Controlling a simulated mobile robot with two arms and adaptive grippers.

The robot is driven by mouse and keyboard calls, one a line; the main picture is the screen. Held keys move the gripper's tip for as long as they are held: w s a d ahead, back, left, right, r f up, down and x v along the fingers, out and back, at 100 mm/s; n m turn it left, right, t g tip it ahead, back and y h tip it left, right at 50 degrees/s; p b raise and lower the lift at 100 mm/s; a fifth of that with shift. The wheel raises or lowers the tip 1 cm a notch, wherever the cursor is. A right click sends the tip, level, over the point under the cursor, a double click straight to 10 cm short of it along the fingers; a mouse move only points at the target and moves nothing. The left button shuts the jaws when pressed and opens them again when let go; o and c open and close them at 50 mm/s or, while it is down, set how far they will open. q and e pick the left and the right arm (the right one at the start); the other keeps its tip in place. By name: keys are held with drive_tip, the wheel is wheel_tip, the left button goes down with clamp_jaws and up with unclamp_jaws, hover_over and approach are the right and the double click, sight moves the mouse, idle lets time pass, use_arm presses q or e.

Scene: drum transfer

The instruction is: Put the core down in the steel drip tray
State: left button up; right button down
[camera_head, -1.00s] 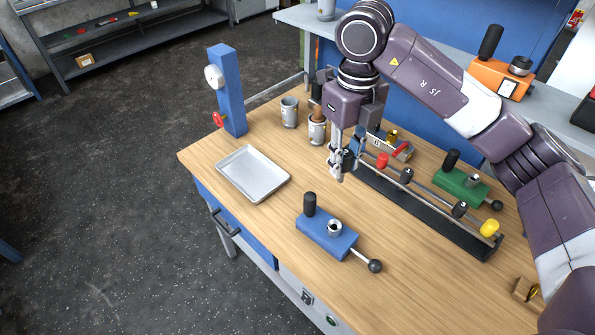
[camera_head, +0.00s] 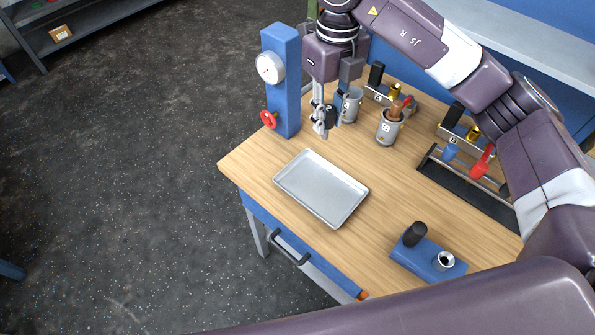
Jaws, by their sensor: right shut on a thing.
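The steel drip tray (camera_head: 346,216) is a shallow silver tray lying empty on the wooden bench near its front left edge. My right gripper (camera_head: 322,128) is shut on the core (camera_head: 330,115), a small dark piece with a pale mark, partly hidden by the fingers. They are above the bench, just behind the tray's far edge in the picture and right of the blue post. I cannot tell the exact height. My left gripper is not in view.
A blue post (camera_head: 283,95) with a gauge and red knob stands left of the gripper. Metal cups (camera_head: 388,130) stand behind and to the right. A blue block fixture (camera_head: 428,262) is at the front right, and a black rack (camera_head: 462,190) behind it. Bare wood surrounds the tray.

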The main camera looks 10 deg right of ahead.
wheel_tip(320, 180, down, 20)
drive_tip(key=p, duration=0.2)
drive_tip(key=shift+s+d+r+p, duration=0.1)
drive_tip(key=shift+s+r+p, duration=0.1)
drive_tip(key=shift+p, duration=0.2)
drive_tip(key=shift+f, duration=0.2)
drive_tip(key=c, duration=1.7)
unclamp_jaws()
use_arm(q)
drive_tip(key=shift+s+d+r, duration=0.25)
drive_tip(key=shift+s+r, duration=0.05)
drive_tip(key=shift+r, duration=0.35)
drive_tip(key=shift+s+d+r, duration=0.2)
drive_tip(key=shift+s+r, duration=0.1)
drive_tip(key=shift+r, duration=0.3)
use_arm(e)
drive_tip(key=shift+o, duration=0.2)
